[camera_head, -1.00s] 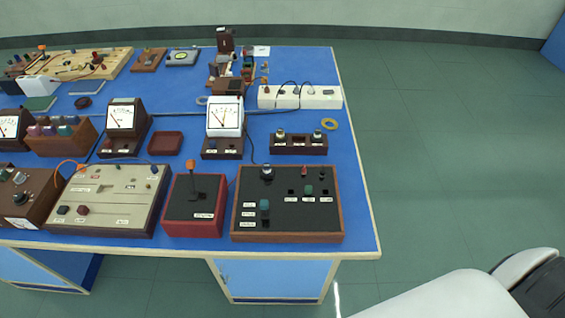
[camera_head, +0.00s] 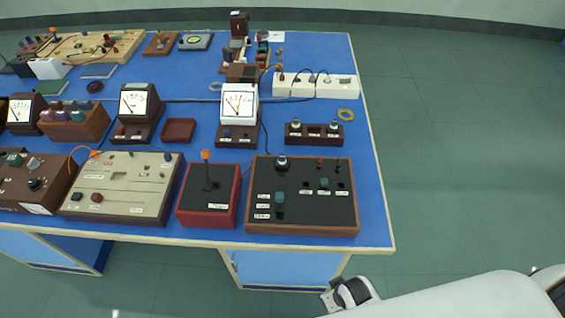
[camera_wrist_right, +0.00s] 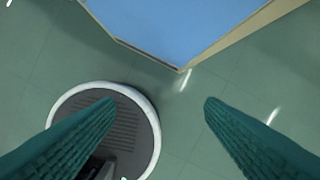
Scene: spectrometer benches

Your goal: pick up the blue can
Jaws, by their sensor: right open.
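I cannot make out a blue can in either view. Small coloured items stand in a brown wooden rack (camera_head: 88,126) on the left of the bench, too small to tell apart. My right arm comes in from the lower right in the head view. Its dark and white end (camera_head: 350,293) is low, just off the bench's front right corner. In the right wrist view, the two teal fingers of my right gripper (camera_wrist_right: 160,104) are spread apart with nothing between them. My left gripper is not in view.
The blue bench (camera_head: 372,205) carries several instruments. A black panel box (camera_head: 330,212), a red box (camera_head: 228,205) and a beige box (camera_head: 120,190) line its front edge. A white power strip (camera_head: 300,85) lies behind. Open green floor (camera_head: 460,150) is at the right.

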